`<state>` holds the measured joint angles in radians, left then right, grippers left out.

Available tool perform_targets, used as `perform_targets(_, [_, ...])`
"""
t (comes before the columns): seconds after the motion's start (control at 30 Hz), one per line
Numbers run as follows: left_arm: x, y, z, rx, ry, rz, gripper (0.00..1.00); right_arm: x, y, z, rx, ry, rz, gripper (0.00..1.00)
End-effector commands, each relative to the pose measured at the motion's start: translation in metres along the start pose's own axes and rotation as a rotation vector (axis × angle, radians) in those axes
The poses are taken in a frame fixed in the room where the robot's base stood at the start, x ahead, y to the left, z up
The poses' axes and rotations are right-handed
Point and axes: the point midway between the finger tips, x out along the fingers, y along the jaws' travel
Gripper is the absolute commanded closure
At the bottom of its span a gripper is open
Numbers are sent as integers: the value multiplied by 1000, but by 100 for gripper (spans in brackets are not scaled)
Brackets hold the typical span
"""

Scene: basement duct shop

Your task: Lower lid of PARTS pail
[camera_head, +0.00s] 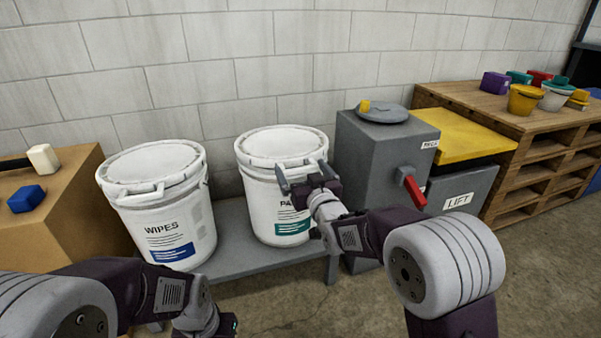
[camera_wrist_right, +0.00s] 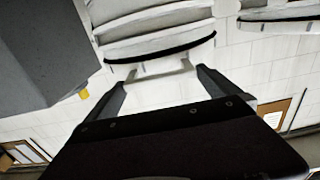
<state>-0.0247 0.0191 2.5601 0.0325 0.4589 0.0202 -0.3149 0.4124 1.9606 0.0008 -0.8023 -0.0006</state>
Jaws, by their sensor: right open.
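The PARTS pail (camera_head: 262,198) is white with a green label band and stands on a grey bench. Its white lid (camera_head: 283,142) lies about level over the top; I cannot tell whether it is fully seated. My right gripper (camera_head: 303,174) is open at the pail's front, just below the rim, and hides part of the label. In the right wrist view, the lid (camera_wrist_right: 150,20) is at the top, with a pale bar-like tab (camera_wrist_right: 152,70) between the open fingers (camera_wrist_right: 157,86). My left gripper (camera_head: 226,326) is low at the bottom edge, its fingers mostly out of view.
The white WIPES pail (camera_head: 165,220) stands left on the same bench (camera_head: 238,262). A grey cabinet (camera_head: 375,150) with a red handle (camera_head: 413,192) stands close right, beside a yellow-topped LIFT bin (camera_head: 462,190). A cardboard box (camera_head: 70,215) is at left, stacked pallets (camera_head: 530,165) at right.

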Motion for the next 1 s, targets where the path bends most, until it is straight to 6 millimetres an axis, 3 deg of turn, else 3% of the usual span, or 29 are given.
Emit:
perform_targets(0.13, [6,0,1,0,0,0,64,11,0,1,0,1,0,0])
perform_targets(0.37, [5,0,0,0,0,0,64,12,0,-1,0,0,0,0])
perform_targets(0.4, [5,0,0,0,0,0,64,12,0,-1,0,0,0,3])
perform_targets(0.47, [5,0,0,0,0,0,64,12,0,-1,0,0,0,19])
perform_targets(0.67, [5,0,0,0,0,0,64,12,0,0,0,0,0,75])
perform_targets(0.83, [-8,0,-1,0,0,0,64,13,0,-11,0,-12,0,78])
perform_targets(1.0, [-56,1,-6,0,0,0,64,17,0,-43,0,-74,0,78])
